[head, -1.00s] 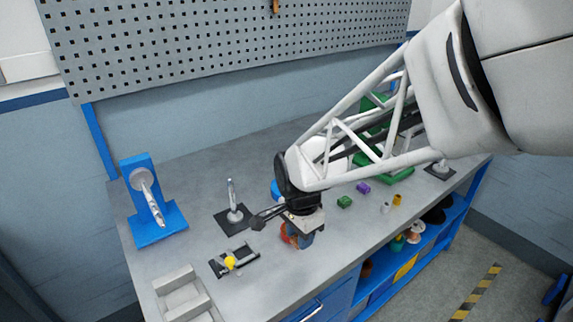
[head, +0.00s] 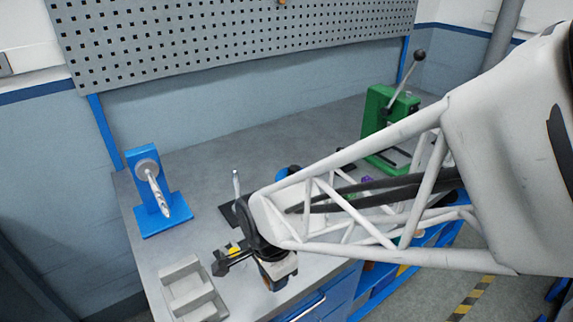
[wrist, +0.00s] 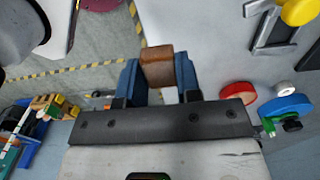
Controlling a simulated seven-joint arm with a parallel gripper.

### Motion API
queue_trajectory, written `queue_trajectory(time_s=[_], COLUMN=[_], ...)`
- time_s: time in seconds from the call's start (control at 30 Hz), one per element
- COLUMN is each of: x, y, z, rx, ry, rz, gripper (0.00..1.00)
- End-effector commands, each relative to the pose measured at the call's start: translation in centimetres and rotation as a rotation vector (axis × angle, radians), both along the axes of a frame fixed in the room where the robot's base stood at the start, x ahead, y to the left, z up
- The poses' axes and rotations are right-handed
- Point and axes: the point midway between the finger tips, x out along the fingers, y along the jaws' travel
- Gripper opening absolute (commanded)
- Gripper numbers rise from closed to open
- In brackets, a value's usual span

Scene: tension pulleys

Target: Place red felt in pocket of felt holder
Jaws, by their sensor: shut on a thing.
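My gripper (wrist: 157,84) has blue fingers and is shut on a reddish-brown block (wrist: 158,66), which I take to be the red felt. In the head view my gripper (head: 276,278) is low near the table's front edge, and the block is mostly hidden there. A light grey tray-like piece with open pockets (head: 186,281) stands at the table's front left, left of my gripper. It looks like the felt holder, but I cannot be sure. It is apart from my gripper, and the wrist view does not show it.
A blue stand with a metal spindle (head: 160,204) is at the left. A black fixture with a yellow knob (wrist: 298,12) lies near my gripper. A red disc (wrist: 237,94) and a blue round part (wrist: 286,108) show right of my gripper. A green press (head: 390,127) is at the back right.

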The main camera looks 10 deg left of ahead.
Motion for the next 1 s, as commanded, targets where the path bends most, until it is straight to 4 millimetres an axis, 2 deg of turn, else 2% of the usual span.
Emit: queue_trajectory(time_s=[0.47, 1.0], x=[0.6, 5.6], y=[0.5, 4.5], z=[-0.1, -0.7], rx=[-0.001, -0.001], ry=[0.001, 0.001], rz=[0.000, 0.000], gripper=[0.13, 0.13])
